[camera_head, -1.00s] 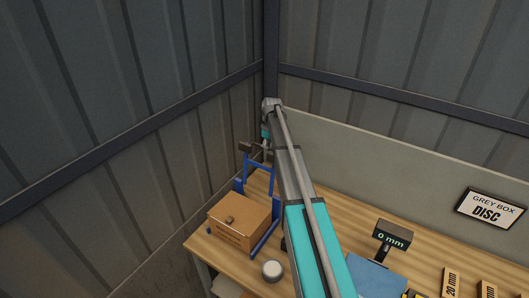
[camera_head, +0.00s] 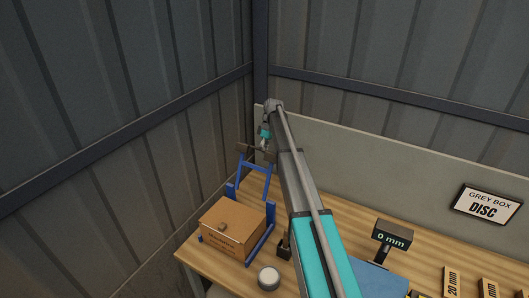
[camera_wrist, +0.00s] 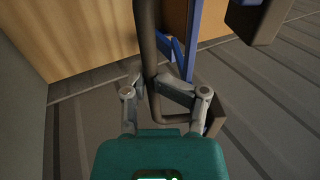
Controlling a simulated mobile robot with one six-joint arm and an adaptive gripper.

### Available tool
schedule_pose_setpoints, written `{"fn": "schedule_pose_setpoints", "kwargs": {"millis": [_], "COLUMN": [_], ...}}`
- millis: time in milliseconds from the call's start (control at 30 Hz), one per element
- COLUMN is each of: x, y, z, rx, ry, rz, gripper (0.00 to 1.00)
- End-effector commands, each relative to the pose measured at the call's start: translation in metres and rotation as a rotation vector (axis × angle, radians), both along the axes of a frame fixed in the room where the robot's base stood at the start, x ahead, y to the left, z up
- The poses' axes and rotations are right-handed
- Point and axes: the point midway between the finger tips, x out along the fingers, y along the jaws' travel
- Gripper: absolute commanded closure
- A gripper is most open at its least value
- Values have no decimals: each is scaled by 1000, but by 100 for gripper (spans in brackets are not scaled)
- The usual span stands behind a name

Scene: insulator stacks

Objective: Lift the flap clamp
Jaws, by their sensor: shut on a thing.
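The flap clamp (camera_head: 255,180) is a blue frame with dark blocks at its upper end, standing raised behind a cardboard box (camera_head: 229,232). My gripper (camera_head: 265,146) is at the clamp's upper end, small and partly hidden by my arm. In the wrist view my gripper (camera_wrist: 150,84) is shut on the clamp's dark bar (camera_wrist: 147,30), which runs between the fingers and bends right below them. A blue part of the clamp (camera_wrist: 191,40) and a dark block (camera_wrist: 255,20) show beyond.
A low grey panel (camera_head: 400,165) stands behind. Corrugated walls meet close behind my gripper.

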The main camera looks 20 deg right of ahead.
Motion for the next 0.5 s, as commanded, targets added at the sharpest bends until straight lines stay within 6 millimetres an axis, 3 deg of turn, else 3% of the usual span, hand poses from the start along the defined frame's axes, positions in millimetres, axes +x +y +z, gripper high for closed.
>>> {"fn": "schedule_pose_setpoints", "kwargs": {"millis": [33, 300, 333, 400, 500], "x": [5, 6, 6, 6, 6], "y": [-8, -2, -2, -1, 1], "z": [-4, -4, -4, -4, -4], "rx": [-18, -18, -17, -19, -19], "ry": [-10, -9, -10, -10, -10], "rz": [-8, -4, -3, -2, 0], "gripper": [100, 100, 58, 49, 49]}}
